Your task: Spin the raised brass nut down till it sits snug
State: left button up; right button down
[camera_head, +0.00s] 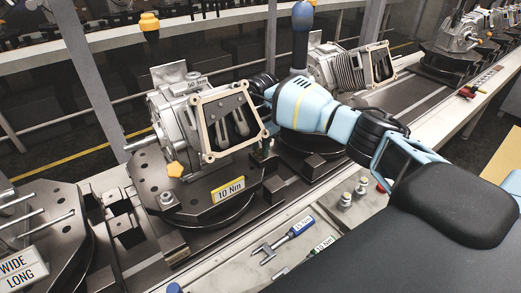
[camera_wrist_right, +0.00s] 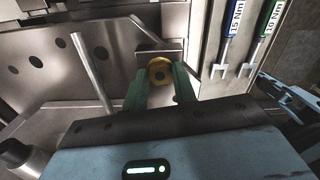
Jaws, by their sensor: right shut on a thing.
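In the right wrist view, the round brass nut (camera_wrist_right: 160,70) sits between the two green fingers of my right gripper (camera_wrist_right: 161,84). The fingers are shut on its sides, and a dark hole or stud end shows at its centre. Its height above the seat cannot be told. In the head view, my right gripper (camera_head: 264,147) is low beside the right edge of the round fixture plate (camera_head: 225,212) tagged 10 Nm, with its green tips partly hidden. The nut cannot be made out there. My left gripper is not in view.
A grey metal housing with a tan-edged open flange (camera_head: 205,130) stands on the plate, left of my right arm. A blue 15 Nm wrench (camera_head: 300,227) and a green 10 Nm wrench (camera_head: 323,245) lie on the front ledge. Further fixtures stand along the conveyor on both sides.

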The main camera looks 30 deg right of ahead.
jog(key=shift+m, duration=0.6)
jog(key=c, duration=1.3)
grip_release()
jog(key=shift+r, duration=0.2)
jog(key=shift+c, duration=0.5)
